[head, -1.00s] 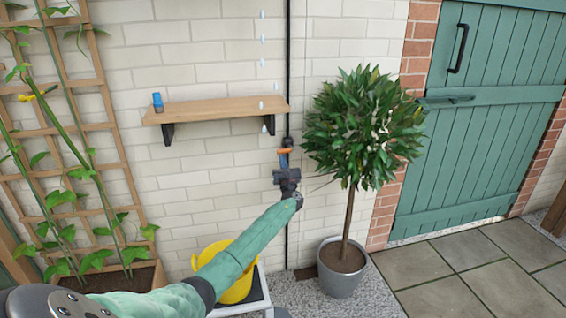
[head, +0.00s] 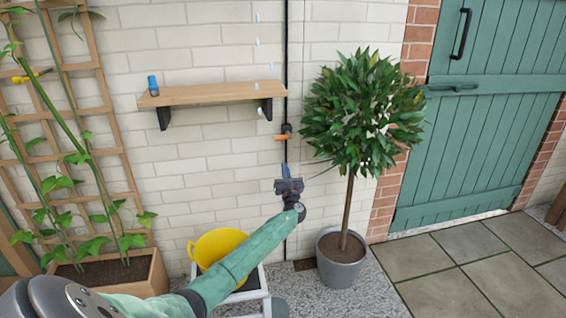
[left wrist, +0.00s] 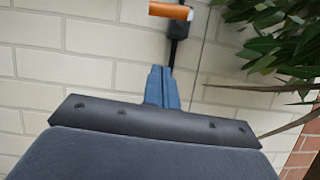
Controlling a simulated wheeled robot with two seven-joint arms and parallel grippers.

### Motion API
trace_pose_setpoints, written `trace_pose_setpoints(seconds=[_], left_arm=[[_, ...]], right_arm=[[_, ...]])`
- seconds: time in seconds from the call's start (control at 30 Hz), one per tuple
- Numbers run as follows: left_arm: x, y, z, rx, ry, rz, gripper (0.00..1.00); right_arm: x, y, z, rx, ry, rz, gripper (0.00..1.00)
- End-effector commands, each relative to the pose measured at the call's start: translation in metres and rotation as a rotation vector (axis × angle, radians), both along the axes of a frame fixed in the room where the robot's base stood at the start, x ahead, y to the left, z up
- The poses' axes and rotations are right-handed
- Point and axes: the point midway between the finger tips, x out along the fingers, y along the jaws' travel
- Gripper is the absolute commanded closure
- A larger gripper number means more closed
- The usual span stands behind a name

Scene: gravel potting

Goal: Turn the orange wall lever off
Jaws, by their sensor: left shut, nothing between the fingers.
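The orange wall lever (head: 281,137) lies about level, sticking out left from a dark valve on the thin black vertical pipe (head: 287,60). It also shows at the top edge of the left wrist view (left wrist: 170,11). My left gripper (head: 285,168) is below the lever, its blue fingers pointing up, shut and empty. In the left wrist view the closed fingers (left wrist: 163,75) stop short of the lever, with a visible gap. My right gripper is in neither view.
A wooden shelf (head: 210,95) with a blue item (head: 153,85) is left of the pipe. A potted tree (head: 360,110) stands close on the right. A yellow tub (head: 217,246) is below. Small pale blue drops (head: 257,42) hang in a line.

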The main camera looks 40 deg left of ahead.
Motion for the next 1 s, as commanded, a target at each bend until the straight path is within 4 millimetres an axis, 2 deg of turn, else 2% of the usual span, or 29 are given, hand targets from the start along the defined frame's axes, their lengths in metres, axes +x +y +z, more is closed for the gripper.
trace_pose_setpoints(seconds=[0.1,0.3,1.0], left_arm=[[-0.008,-0.010,-0.007,0.001,0.001,0.000,1.00],[-0.014,-0.017,-0.010,0.001,0.001,0.000,1.00],[-0.014,-0.017,-0.011,-0.030,-0.033,-0.021,1.00]], right_arm=[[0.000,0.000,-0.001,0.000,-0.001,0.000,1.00],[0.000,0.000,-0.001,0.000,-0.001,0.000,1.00],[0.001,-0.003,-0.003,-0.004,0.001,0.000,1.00]])
